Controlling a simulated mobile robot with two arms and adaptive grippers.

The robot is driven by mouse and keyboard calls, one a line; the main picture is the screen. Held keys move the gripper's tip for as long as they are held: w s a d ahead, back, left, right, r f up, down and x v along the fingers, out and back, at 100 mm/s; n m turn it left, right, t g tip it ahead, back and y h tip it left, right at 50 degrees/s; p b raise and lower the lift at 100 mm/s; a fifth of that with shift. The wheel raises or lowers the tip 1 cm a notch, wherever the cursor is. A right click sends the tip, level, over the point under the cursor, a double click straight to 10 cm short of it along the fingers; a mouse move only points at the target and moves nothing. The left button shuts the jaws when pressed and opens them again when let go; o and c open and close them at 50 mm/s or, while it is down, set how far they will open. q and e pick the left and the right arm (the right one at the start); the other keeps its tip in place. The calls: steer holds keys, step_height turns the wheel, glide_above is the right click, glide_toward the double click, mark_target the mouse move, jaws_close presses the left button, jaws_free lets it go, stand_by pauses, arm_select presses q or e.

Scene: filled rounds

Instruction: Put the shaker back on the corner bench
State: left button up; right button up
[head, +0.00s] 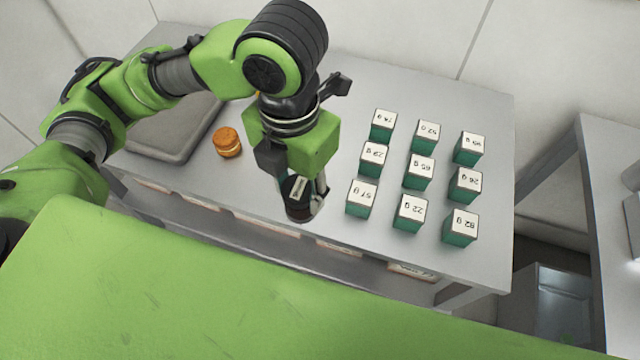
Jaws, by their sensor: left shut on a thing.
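My left gripper (296,188) points down over the near part of the grey bench (290,232). It is shut on a dark round container with a pale label on top, which looks like the shaker (297,207). The gripper's fingers hide part of its sides. In this view the shaker overlaps the bench's front edge; I cannot tell whether it touches the top. My right gripper is not in view. Which surface is the corner bench is not marked; another grey bench (592,190) shows at the right edge.
Several green boxes with white labelled tops (420,172) stand in rows right of the gripper. An orange round container (227,142) stands to its left, beside a grey tray (170,135). A gap with a grey bin (552,308) separates the benches. The bench's right strip is clear.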

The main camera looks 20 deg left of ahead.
arm_select(q)
steer(key=w+f+p, duration=0.1)
steer(key=w+f, duration=0.3)
steer(key=w+a+f+p, duration=0.1)
steer(key=w+f, duration=0.3)
steer(key=w, duration=0.1)
steer(key=w+f+p, duration=0.2)
steer(key=w+f, duration=0.2)
steer(key=shift+w+a, duration=0.15)
steer(key=shift+a, duration=0.2)
steer(key=shift+f, duration=0.35)
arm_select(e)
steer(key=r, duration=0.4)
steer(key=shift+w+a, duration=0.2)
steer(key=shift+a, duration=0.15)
arm_select(q)
steer(key=shift+f, duration=0.15)
steer(key=o, duration=1.2)
